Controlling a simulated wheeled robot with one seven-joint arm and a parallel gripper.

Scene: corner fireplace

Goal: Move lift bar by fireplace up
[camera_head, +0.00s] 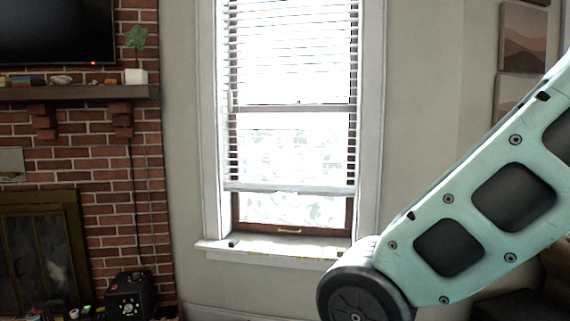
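A window stands to the right of the brick fireplace (110,190). White slatted blinds (290,150) hang over most of it. Their pale bottom bar (288,188) runs level across the lower part of the window, apart from the sill (275,246). Below the bar, a strip of bare glass and the brown lower sash rail (265,230) show, with a small handle (289,231) on the rail. My mint-green arm link crosses the lower right of the head view, close to the sill's right end. My gripper is out of view.
A small dark object (234,241) lies on the sill's left end. A black box (129,296) stands on the floor by the fireplace. A mantel (75,93) with small items is at upper left. Framed pictures (522,38) hang at right.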

